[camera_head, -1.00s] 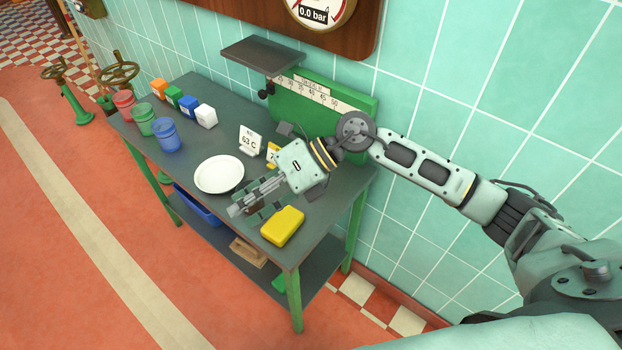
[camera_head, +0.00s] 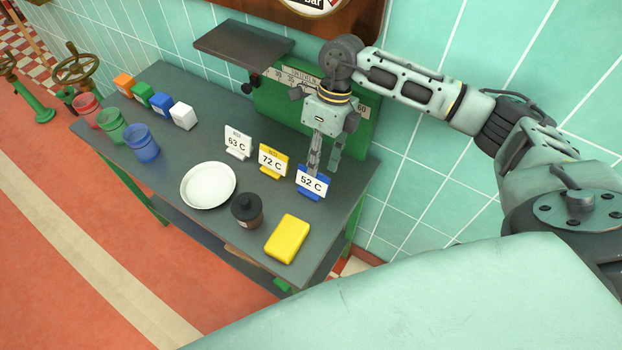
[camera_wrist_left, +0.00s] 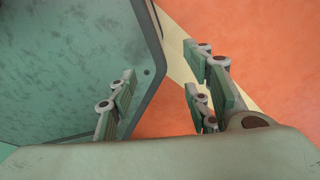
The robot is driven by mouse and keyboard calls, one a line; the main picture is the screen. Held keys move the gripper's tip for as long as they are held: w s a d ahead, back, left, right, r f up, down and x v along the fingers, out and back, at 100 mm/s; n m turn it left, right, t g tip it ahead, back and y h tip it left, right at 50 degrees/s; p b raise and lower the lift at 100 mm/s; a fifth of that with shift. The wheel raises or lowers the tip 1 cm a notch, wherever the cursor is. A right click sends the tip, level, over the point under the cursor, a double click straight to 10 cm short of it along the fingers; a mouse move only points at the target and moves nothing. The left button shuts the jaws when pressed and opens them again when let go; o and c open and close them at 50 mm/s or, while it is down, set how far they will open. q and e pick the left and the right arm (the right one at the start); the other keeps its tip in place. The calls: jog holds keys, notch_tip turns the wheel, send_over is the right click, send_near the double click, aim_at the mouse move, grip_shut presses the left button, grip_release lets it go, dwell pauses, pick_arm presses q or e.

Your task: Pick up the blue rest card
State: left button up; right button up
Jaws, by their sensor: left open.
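The blue rest card (camera_head: 311,182), a white card reading 52 C on a blue stand, stands upright at the right end of a row of cards on the dark table (camera_head: 215,150). My right gripper (camera_head: 325,167) points down right by the card, at its back. Its two fingers are apart, with a gap between them, and they partly overlap the card's upper edge in the head view. I cannot tell whether they touch it. My left gripper (camera_wrist_left: 160,78) shows only in the left wrist view, open and empty, above the red floor.
Left of the blue card stand a yellow 72 C card (camera_head: 272,160) and a white 63 C card (camera_head: 237,141). A white plate (camera_head: 208,186), dark jar (camera_head: 247,210) and yellow block (camera_head: 288,239) lie in front. A green scale board (camera_head: 275,105) stands behind.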

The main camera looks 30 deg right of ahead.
aim_at(315, 179)
jog(key=shift+s+a+f, duration=0.3)
jog(key=shift+s+f, duration=0.05)
jog(key=shift+f, duration=0.2)
jog(key=p+x, duration=0.1)
jog(key=x, duration=0.1)
jog(key=shift+a+f, duration=0.1)
jog(key=shift+f, duration=0.6)
jog(key=c, duration=0.4)
pick_arm(q)
jog(key=shift+s+r, duration=0.15)
jog(key=shift+r, duration=0.4)
pick_arm(e)
grip_shut()
